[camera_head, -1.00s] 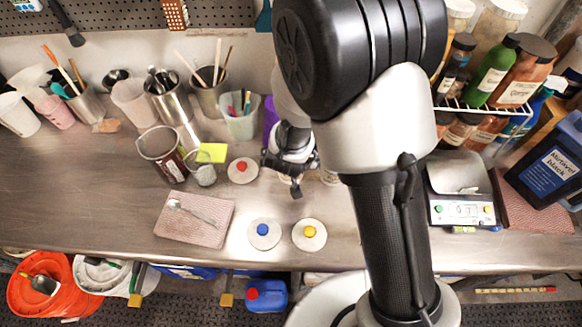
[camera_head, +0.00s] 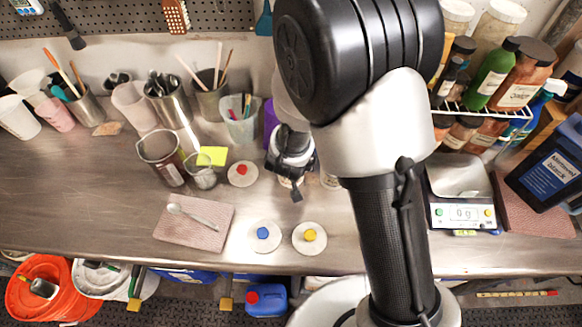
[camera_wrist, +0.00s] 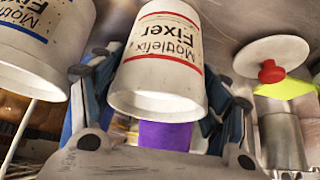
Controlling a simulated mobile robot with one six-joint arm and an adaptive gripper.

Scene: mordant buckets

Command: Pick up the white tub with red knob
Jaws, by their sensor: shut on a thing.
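A white tub with red bands and the label "Mottlefix Fixer" (camera_wrist: 158,50) sits between my gripper's fingers (camera_wrist: 160,105) in the wrist view. Its wide open mouth faces the wrist camera and no lid is on it. My gripper is shut on it, one finger at each side. In the head view my gripper (camera_head: 291,160) points down over the bench, and it mostly hides the tub. I cannot tell whether the tub touches the bench. A round pale lid with a red knob (camera_head: 242,173) lies left of my gripper; it also shows in the wrist view (camera_wrist: 270,70).
A similar tub with blue bands (camera_wrist: 38,45) stands beside the held one. Lids with a blue knob (camera_head: 263,234) and a yellow knob (camera_head: 309,235) lie toward the front. A metal jug (camera_head: 160,155) and beaker (camera_head: 202,172) stand left. A scale (camera_head: 463,215) is at right.

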